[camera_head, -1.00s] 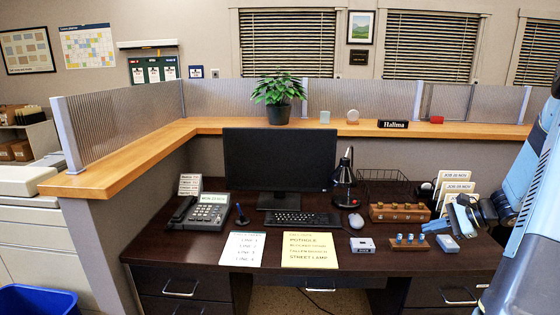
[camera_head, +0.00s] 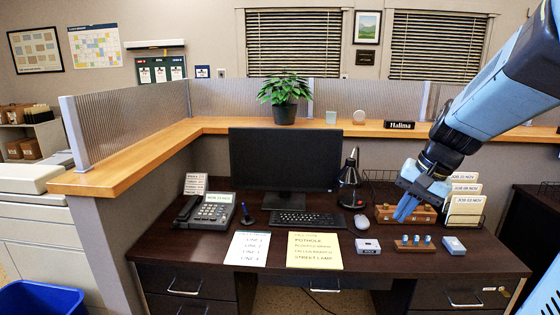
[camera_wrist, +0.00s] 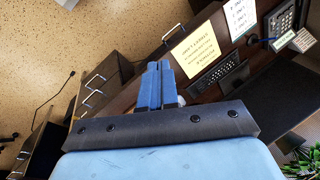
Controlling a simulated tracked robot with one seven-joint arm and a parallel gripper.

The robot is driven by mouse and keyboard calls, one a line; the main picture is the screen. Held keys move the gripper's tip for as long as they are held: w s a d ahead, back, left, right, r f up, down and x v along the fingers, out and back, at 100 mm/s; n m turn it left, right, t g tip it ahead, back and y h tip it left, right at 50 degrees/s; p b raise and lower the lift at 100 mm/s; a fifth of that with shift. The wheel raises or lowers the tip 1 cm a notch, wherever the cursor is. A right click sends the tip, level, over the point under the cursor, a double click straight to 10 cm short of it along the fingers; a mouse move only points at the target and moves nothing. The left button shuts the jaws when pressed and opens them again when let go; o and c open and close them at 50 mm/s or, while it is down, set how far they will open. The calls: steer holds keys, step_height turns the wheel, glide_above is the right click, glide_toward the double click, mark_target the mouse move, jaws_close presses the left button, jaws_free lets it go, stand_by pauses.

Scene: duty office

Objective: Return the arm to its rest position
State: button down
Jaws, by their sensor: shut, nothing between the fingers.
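My gripper (camera_head: 405,207) is at the right of the head view, with its blue fingers together and nothing between them. It hangs from my blue arm in front of the wooden stamp holder (camera_head: 384,215) at the back right of the dark desk (camera_head: 213,270), partly hiding it. I cannot tell the exact gap above the desk. In the wrist view the closed fingers (camera_wrist: 155,85) point toward the desk's drawer side and the floor.
Job card trays (camera_head: 464,203) stand right of the gripper. A small rack with blue-topped pieces (camera_head: 414,243) and small boxes lie in front. A raised wooden counter (camera_head: 235,124) runs behind.

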steer(key=s+a+r+n+t+h, duration=0.3)
steer(key=s+r+n, duration=0.2)
steer(key=s, duration=0.6)
steer(key=shift+s+a+r+n, duration=0.2)
steer(key=shift+r+n, duration=0.1)
steer(key=shift+n, duration=0.1)
steer(key=c, duration=1.8)
jaws_free()
